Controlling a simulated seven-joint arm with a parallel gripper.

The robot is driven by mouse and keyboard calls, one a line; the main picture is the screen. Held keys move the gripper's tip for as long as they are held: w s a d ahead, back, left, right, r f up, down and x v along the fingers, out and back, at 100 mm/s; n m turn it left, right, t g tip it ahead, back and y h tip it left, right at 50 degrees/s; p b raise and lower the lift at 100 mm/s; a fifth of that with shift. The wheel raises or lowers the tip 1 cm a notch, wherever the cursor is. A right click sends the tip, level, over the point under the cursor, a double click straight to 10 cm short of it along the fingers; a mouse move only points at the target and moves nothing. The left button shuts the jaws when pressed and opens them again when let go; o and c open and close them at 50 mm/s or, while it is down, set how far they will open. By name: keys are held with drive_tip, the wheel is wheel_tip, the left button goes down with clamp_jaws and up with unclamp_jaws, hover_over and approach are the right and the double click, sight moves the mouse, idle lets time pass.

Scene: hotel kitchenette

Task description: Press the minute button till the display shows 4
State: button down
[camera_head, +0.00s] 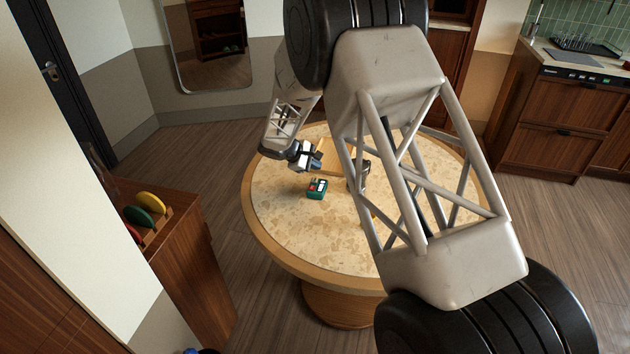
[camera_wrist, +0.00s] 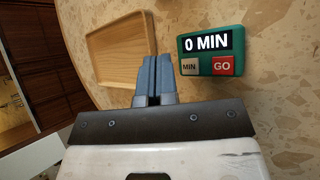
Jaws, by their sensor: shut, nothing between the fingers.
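A green timer (camera_wrist: 211,51) lies on the round table; it also shows in the head view (camera_head: 317,189). Its display (camera_wrist: 206,43) reads "0 MIN". Below the display are a pale MIN button (camera_wrist: 190,66) on the left and a red GO button (camera_wrist: 223,65) on the right. My gripper (camera_wrist: 156,60) is shut and empty. In the wrist view its fingertips appear just left of the timer and the MIN button, apart from them in the picture. In the head view my gripper (camera_head: 312,162) is just above the timer; its height over the table is hard to tell.
A wooden tray (camera_wrist: 122,43) lies on the round table (camera_head: 285,222), left of the fingers in the wrist view. In the head view my arm hides part of the table. The table's front left is clear. A cabinet with coloured plates (camera_head: 150,202) stands at left.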

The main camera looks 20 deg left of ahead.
sight(315, 181)
drive_tip(key=shift+f, duration=1.55)
drive_tip(key=shift+f, duration=0.8)
idle(2.1)
drive_tip(key=shift+r, duration=0.75)
drive_tip(key=shift+r, duration=2.55)
